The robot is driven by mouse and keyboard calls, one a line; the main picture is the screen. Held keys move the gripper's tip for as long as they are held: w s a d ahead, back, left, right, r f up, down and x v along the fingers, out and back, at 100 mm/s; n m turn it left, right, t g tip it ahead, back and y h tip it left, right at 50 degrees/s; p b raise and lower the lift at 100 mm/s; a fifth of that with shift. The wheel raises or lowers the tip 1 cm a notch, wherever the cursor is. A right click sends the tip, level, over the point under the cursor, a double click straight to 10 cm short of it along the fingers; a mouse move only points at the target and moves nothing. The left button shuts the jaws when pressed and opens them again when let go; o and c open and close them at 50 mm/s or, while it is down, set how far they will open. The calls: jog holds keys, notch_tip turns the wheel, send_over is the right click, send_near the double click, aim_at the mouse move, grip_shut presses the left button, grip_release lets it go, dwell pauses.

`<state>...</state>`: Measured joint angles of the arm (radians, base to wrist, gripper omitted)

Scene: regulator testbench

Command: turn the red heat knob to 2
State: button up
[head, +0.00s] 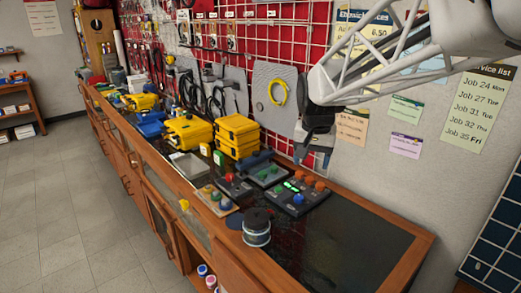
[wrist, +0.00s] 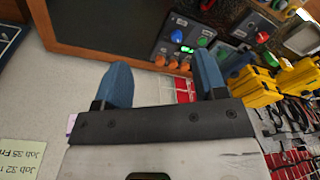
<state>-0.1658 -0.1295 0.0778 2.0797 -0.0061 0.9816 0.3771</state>
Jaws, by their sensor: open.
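The red heat knob (head: 230,177) sits on a small dark panel (head: 241,189) on the bench. In the wrist view the red knob (wrist: 263,37) is at the upper right on its dark panel (wrist: 247,25). The markings around it are too small to read, so its setting cannot be told. My gripper (wrist: 162,80) is open, with two blue fingertips wide apart and nothing between them. It is well away from the red knob and touches no knob. In the head view, my arm hangs at the upper right, above and behind the bench.
A larger dark panel (head: 306,203) with orange knobs, a blue knob and green lights stands right of the red knob. A wooden board with knobs and a wire spool (head: 257,228) are in front. Yellow cases (head: 237,131) stand behind. The bench's right end (head: 350,240) is clear.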

jog(key=w+a+f, duration=0.2)
jog(key=w+a, duration=0.4)
jog(key=w, duration=0.4)
jog(key=m+g, duration=0.2)
jog(key=m, duration=0.1)
send_over(230, 175)
notch_tip(230, 175, down, 17)
jog(key=shift+s+d+r, duration=0.15)
jog(key=shift+r, duration=0.05)
jog(key=shift+a+f, duration=0.15)
jog(key=shift+a, duration=0.05)
jog(key=shift+f, duration=0.15)
jog(key=shift+f, duration=3.75)
jog(key=c, duration=0.9)
